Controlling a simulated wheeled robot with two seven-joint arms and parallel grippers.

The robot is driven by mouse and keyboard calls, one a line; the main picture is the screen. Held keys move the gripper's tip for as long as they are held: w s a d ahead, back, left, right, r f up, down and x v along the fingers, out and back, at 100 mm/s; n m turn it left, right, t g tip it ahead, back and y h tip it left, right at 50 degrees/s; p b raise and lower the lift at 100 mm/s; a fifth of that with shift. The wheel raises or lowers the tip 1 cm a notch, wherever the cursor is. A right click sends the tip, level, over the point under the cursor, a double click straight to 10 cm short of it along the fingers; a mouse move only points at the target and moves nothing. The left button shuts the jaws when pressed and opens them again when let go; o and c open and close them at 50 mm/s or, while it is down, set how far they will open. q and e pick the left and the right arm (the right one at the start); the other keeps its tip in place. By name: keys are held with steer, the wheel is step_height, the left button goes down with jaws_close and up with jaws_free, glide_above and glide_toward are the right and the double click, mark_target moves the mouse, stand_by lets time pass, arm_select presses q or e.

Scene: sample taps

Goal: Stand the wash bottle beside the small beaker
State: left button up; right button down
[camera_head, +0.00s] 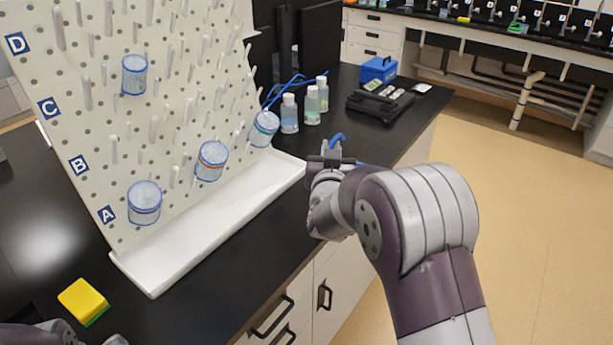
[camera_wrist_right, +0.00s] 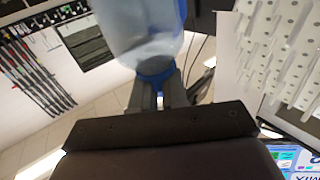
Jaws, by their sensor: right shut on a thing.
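My right gripper (camera_head: 331,160) is over the right edge of the black bench and shut on the wash bottle. In the head view only the bottle's blue curved spout (camera_head: 337,137) shows clearly; the gripper and arm hide most of the rest. In the right wrist view the bottle's translucent body (camera_wrist_right: 145,28) is above the closed fingers (camera_wrist_right: 157,95), which grip at its blue collar. Clear beakers with blue rims hang on the pegboard: upper (camera_head: 135,75), middle (camera_head: 212,160), lower left (camera_head: 145,202) and right (camera_head: 264,128). I cannot tell which is the small beaker.
Bottles (camera_head: 289,113) (camera_head: 312,106) with blue tubes near them stand behind the gripper. A white drip tray (camera_head: 215,232) runs below the pegboard (camera_head: 120,130). A yellow sponge (camera_head: 83,302) lies front left. A black case (camera_head: 385,103) and blue box (camera_head: 378,70) sit farther back.

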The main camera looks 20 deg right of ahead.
steer(key=w+a+f, duration=0.3)
steer(key=w+f, duration=0.1)
steer(key=f, duration=0.3)
steer(key=shift+w+a+f, duration=0.25)
steer(key=shift+w+f, duration=0.1)
steer(key=c, duration=1.1)
jaws_free()
steer(key=shift+f, duration=0.1)
steer(key=shift+c, duration=0.2)
